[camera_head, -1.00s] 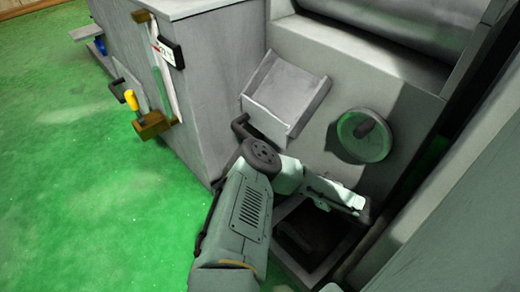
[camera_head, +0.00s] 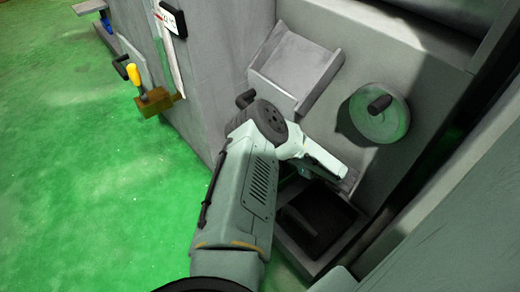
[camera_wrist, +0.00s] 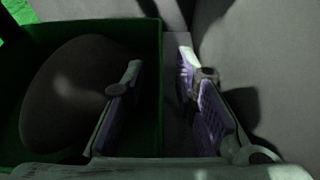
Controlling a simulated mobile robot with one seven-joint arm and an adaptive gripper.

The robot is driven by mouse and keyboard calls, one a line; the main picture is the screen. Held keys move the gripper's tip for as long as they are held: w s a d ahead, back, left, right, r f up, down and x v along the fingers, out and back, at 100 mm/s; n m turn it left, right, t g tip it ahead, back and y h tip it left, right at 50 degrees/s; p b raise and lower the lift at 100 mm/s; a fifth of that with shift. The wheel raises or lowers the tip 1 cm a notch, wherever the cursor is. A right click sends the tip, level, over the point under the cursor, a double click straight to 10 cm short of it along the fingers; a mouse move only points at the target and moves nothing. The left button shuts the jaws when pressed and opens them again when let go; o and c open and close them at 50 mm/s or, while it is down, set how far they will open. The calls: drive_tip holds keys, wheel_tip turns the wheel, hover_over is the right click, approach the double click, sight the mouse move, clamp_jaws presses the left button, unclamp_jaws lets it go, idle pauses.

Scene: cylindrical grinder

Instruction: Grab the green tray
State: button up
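The green tray (camera_wrist: 161,100) fills the left of the wrist view, with dark green walls and a dark rounded object (camera_wrist: 70,95) inside it. My gripper (camera_wrist: 160,60) is open. Its left finger is over the tray's inside and its right finger is outside, so the tray's right wall lies between them. I see gaps on both sides of that wall; contact is not visible. The tray cannot be made out clearly there.
A grey open bin (camera_head: 290,245) with a dark inside sits below my gripper. A round handwheel (camera_head: 380,113) and a sloped grey shelf (camera_head: 295,65) are on the machine face above. A yellow-handled tool (camera_head: 134,75) hangs at left. The green floor (camera_head: 90,180) is clear.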

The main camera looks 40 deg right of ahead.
drive_tip(key=shift+w+f, duration=0.1)
drive_tip(key=shift+w, duration=0.25)
drive_tip(key=shift+c, duration=0.2)
clamp_jaws()
